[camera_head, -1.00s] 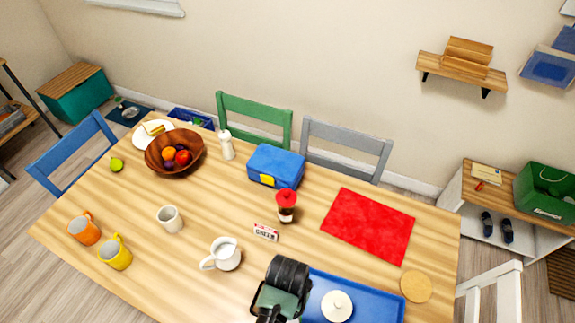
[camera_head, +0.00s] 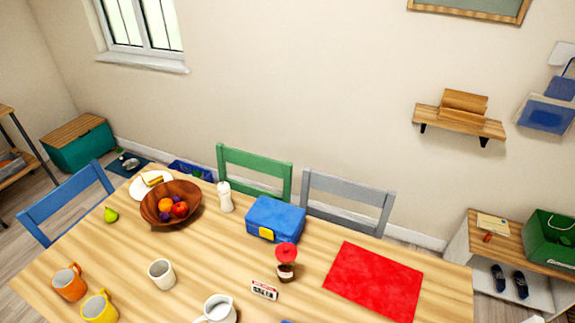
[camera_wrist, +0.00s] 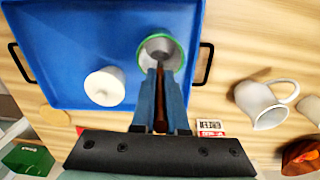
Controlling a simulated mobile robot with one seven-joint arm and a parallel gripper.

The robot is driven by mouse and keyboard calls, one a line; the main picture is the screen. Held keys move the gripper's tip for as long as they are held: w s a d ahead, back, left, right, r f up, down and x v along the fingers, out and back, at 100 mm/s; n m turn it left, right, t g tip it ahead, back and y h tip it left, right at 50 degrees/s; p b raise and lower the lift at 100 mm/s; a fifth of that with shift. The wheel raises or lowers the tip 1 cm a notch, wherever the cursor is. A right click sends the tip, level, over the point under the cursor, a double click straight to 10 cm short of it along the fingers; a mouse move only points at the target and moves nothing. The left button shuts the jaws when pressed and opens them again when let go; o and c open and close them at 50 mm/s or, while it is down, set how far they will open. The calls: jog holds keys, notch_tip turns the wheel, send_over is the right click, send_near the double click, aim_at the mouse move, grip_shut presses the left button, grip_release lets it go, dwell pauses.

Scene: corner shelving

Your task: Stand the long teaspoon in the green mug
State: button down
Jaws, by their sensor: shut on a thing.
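In the wrist view, the green mug (camera_wrist: 146,49) stands on the blue tray, its green rim and grey inside seen from above. My gripper (camera_wrist: 160,78) is at the mug's near rim in the picture, its fingers covering part of the mug. It is shut on a thin, dark reddish-brown thing between the fingers, which I take as the long teaspoon (camera_wrist: 160,105). Its upper end shows over the mug's opening; I cannot tell whether its tip is inside or above. The mug, spoon and gripper do not show in the head view.
The blue tray (camera_wrist: 50,62) also bears a white lidded pot (camera_wrist: 104,88). A white jug (camera_wrist: 262,104) stands beside the tray, and a small card (camera_wrist: 210,127) lies near. The head view shows a red mat (camera_head: 374,280), blue lunchbox (camera_head: 275,219) and fruit bowl (camera_head: 152,206).

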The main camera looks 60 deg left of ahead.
jog(key=c, duration=0.9)
grip_release()
jog(key=shift+o, duration=0.2)
notch_tip(320, 180, up, 13)
jog(key=shift+b, duration=0.6)
